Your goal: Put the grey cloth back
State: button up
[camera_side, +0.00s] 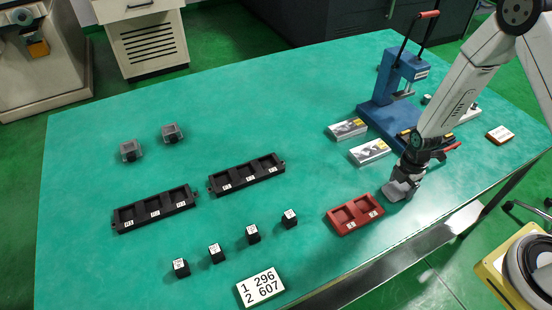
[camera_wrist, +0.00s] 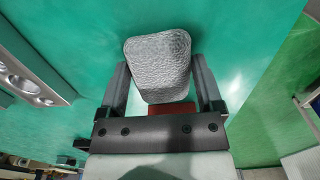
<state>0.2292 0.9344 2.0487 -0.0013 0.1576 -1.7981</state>
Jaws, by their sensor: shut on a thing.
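The grey cloth (camera_side: 397,191) is a crumpled, rough-textured pad at the right front of the green table, just right of the red tray. My gripper (camera_side: 408,172) points down and is shut on it. In the wrist view the cloth (camera_wrist: 158,55) sits between the two fingers of my gripper (camera_wrist: 162,85) and bulges out past their tips. The cloth is low over the table; I cannot tell whether it touches the surface. Its underside is hidden.
The red two-pocket tray (camera_side: 355,213) is close on the left. Silver blocks (camera_side: 368,152) and a blue press (camera_side: 393,100) stand behind. Black trays (camera_side: 153,209), small black cubes (camera_side: 252,234) and a number card (camera_side: 260,287) lie left.

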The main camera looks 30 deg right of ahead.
aim_at(401, 186)
jog(key=shift+f, duration=0.15)
jog(key=o, duration=1)
jog(key=shift+c, duration=0.2)
notch_tip(401, 186, up, 12)
jog(key=shift+a+r, duration=0.1)
jog(key=shift+r, duration=0.15)
dwell(0.6)
jog(key=s+a+r+m+t, duration=0.1)
jog(key=s+a+r+m, duration=0.2)
jog(key=m, duration=0.6)
jog(key=s+a+r+m+t, duration=0.1)
jog(key=s+a+r+m, duration=0.2)
jog(key=m, duration=0.6)
notch_tip(401, 186, up, 4)
jog(key=shift+s+a+f+t, duration=0.1)
jog(key=shift+s+a+t, duration=0.15)
jog(key=shift+a, duration=0.7)
